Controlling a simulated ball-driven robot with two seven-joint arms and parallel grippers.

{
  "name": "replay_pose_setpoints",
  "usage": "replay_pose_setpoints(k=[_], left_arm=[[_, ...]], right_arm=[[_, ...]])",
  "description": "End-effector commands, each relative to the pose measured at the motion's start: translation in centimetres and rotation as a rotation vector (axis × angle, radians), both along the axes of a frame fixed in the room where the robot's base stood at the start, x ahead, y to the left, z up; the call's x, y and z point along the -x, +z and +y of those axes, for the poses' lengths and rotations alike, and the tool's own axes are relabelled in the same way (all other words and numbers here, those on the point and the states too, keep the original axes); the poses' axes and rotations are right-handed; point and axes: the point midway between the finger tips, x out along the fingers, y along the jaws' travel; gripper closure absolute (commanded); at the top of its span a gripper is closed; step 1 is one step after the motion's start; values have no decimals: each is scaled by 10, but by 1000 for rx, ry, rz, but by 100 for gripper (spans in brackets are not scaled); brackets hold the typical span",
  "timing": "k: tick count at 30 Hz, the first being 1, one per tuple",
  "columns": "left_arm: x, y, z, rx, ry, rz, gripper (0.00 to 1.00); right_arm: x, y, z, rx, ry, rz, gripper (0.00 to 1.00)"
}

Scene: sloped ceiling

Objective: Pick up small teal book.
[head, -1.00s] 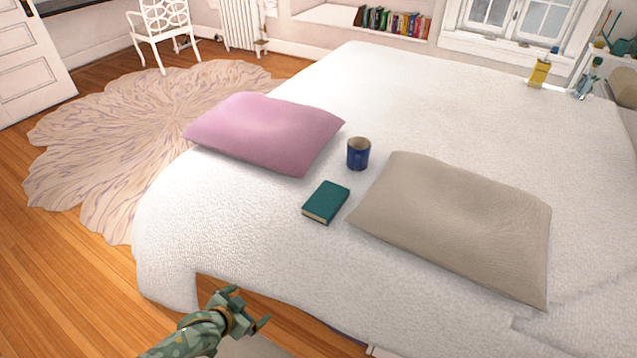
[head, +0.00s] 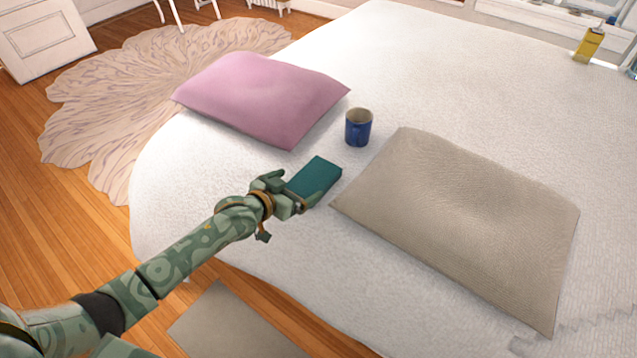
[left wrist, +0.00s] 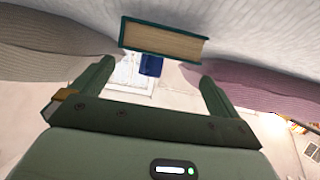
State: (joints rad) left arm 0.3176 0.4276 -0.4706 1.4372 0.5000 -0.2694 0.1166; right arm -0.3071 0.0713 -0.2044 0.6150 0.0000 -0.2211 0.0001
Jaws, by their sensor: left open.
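The small teal book (head: 316,178) lies on the white bed, between the pink pillow and the beige pillow. My left gripper (head: 290,190) is at the book's near left side, its fingers pointing toward it. In the left wrist view the book (left wrist: 163,40) shows its page edge, ahead of the fingers and between their lines. The left gripper (left wrist: 150,82) is open there, with nothing between its two fingers. In the head view the gripper hides the book's near left part. My right gripper is not in view.
A blue mug (head: 358,128) stands just behind the book. The pink pillow (head: 262,98) lies to the left and the beige pillow (head: 460,215) to the right. The white bed (head: 290,260) is clear in front. A yellow bottle (head: 588,45) stands at the far right.

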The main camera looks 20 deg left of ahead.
Motion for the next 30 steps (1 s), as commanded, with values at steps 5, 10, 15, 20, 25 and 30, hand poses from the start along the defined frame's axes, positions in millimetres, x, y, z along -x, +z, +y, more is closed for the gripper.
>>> replay_pose_setpoints(k=[5, 10, 15, 20, 25, 30], left_arm=[[-12, -7, -5, 0, 0, 1, 0], [-36, -24, -15, 2, 0, 4, 0], [-50, -26, -20, -1, 0, 3, 0], [-51, -23, -20, -1, 0, 1, 0], [-51, -23, -20, -1, 0, 0, 31], [-51, -23, -20, 0, 0, -1, 48]], right_arm=[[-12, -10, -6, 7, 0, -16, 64], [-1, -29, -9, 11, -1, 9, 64], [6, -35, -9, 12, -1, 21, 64], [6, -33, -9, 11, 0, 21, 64], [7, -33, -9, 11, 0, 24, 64], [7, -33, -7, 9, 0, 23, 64]])
